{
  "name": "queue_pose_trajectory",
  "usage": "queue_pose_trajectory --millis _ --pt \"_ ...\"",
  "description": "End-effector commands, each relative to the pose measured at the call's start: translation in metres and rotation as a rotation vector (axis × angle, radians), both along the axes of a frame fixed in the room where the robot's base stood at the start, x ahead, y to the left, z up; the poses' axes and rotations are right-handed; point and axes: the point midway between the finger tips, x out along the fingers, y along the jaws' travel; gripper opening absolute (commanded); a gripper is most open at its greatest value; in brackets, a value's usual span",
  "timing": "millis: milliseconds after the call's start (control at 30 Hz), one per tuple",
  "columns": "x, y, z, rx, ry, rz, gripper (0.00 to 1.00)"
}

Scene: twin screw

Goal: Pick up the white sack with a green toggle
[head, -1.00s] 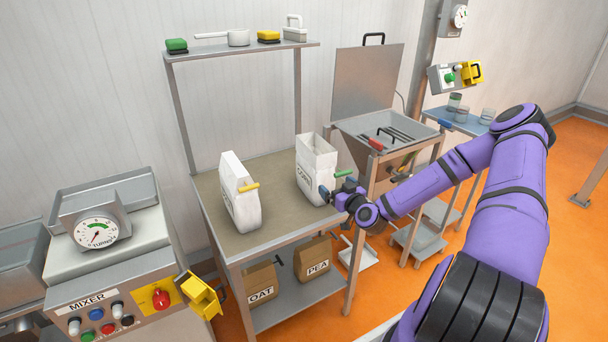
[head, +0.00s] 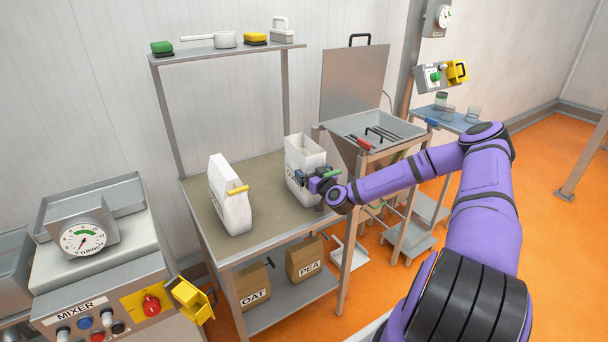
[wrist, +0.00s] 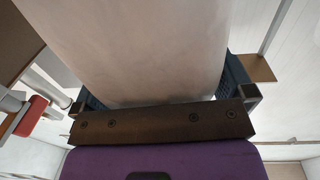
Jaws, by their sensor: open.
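The white sack with a green toggle (head: 302,158) stands upright on the right part of the table. Its green toggle (head: 332,173) shows just above my gripper, at the sack's right side. My gripper (head: 303,178) is at this sack, its jaws open with a finger at the front face. In the wrist view, the pale sack (wrist: 145,45) fills the space between the two dark fingers, close to the palm. Whether the fingers touch it is unclear. A second white sack (head: 229,200), with a yellow toggle (head: 237,190), stands to the left.
An overhead shelf (head: 230,50) holds a pan and brushes. A steel hopper (head: 375,128) stands at right, the mixer (head: 95,270) at left.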

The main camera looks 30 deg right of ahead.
Motion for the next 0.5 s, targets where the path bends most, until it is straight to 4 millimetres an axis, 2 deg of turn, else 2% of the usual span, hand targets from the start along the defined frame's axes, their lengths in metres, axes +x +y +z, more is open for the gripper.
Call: queue_pose_trajectory --millis 133,367,500 --pt "0.0114 -0.0004 0.0001 0.0 -0.001 0.0 1.0" --pt "0.0125 -0.0003 0.0002 0.0 0.0 0.001 1.0" --pt "0.0124 -0.0004 0.0002 -0.001 0.0 0.001 0.7"
